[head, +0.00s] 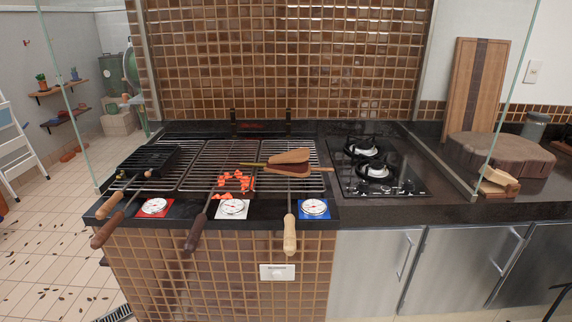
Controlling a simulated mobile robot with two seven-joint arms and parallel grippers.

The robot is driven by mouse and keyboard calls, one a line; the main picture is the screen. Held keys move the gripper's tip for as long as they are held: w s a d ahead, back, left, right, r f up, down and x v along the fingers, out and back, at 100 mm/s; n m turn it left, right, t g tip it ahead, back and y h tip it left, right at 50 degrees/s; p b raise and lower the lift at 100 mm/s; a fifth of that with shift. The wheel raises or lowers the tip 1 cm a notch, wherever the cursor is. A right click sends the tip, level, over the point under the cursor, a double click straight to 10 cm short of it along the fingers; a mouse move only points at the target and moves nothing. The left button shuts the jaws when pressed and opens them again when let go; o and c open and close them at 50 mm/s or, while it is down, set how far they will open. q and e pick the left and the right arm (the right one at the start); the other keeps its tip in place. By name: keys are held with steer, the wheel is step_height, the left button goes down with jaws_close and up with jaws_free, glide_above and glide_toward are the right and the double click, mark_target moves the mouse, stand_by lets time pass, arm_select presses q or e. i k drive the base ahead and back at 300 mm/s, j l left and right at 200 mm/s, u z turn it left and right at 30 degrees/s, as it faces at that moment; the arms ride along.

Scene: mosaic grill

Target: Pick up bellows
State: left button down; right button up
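The bellows (287,168) lies on top of the grill grates (210,152), toward their right end. It has light brown wooden boards with a darker reddish-brown part between them. A thin yellowish nozzle points left, and handles stick out to the right. Neither of my grippers shows in the head view, so nothing is seen touching the bellows.
Orange-red pieces (233,184) lie at the grill's middle, left of the bellows. Long wooden handles (290,235) stick out over the front edge. A gas cooktop (378,180) is on the right, with a cutting board (475,85) and round wooden slab (500,153) beyond.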

mark_target(302, 169)
steer(key=l+u, duration=0.35)
steer(key=l, duration=0.9)
steer(key=l+u, duration=0.3)
steer(key=l, duration=0.95)
